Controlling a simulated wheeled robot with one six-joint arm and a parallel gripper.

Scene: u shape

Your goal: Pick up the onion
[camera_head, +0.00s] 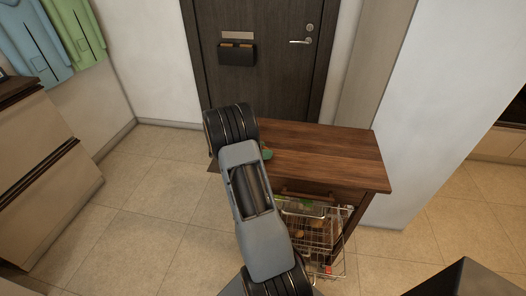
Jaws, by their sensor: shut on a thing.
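I cannot make out the onion for sure in the head view. My arm reaches up across the middle of the picture to the left end of a wooden table (335,152). My gripper is hidden behind the arm's own dark joint, so its fingers and anything between them do not show. A small green thing (266,154) shows just right of the arm at the table's left part; it is too small to name.
A wire basket (345,228) with brownish and green items stands at the table's front. A dark door (280,80) is behind the table. A drawer cabinet (45,175) stands at the left. The tiled floor (140,215) between cabinet and table is clear.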

